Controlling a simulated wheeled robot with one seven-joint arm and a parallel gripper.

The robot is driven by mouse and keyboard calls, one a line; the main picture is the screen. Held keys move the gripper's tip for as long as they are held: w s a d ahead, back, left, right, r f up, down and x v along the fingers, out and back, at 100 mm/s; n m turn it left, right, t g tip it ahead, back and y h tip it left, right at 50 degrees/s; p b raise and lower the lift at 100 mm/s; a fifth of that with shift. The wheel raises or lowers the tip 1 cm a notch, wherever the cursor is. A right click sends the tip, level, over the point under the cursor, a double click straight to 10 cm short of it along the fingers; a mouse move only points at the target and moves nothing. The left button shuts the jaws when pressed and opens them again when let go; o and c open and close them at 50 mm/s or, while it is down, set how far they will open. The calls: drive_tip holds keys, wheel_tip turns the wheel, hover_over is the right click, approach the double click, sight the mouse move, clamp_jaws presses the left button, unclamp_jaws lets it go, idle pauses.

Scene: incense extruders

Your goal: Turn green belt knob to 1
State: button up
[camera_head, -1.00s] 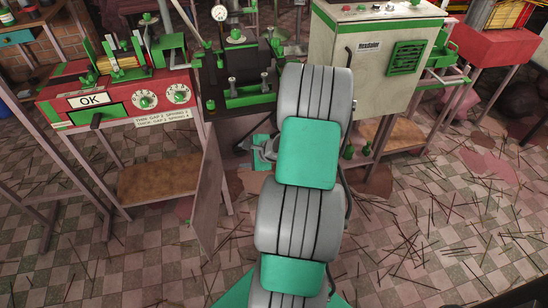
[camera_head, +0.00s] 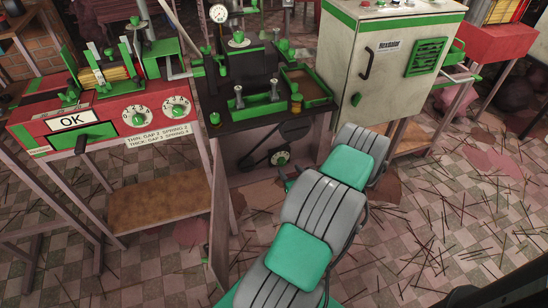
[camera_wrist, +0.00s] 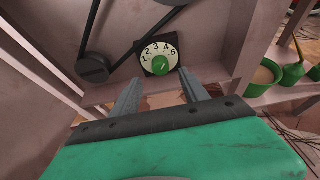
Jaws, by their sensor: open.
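The green belt knob (camera_wrist: 160,65) sits at the middle of a white dial marked 1 to 5 on a dark square plate, beside a black belt and pulleys. Which number it points to is unclear. The dial (camera_head: 281,158) also shows in the head view, low on the front of the dark-topped machine. My gripper (camera_wrist: 159,88) is open and empty, its two fingers reaching toward the dial, with the knob visible beyond and between them. In the head view my gripper (camera_head: 286,181) is small and partly hidden by my arm, just below the dial.
A grey pulley (camera_wrist: 92,68) and belt lie left of the dial. Green cups (camera_wrist: 268,75) stand on a shelf to the right. A red machine (camera_head: 110,115) with two dials is at left, a pale cabinet (camera_head: 385,75) at right. Sticks litter the tiled floor.

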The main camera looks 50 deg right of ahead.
sight(283, 163)
drive_tip(key=b+x, duration=0.1)
drive_tip(key=x, duration=0.7)
drive_tip(key=shift+d+r, duration=0.1)
drive_tip(key=shift+s, duration=0.1)
drive_tip(key=shift+c, duration=0.3)
clamp_jaws()
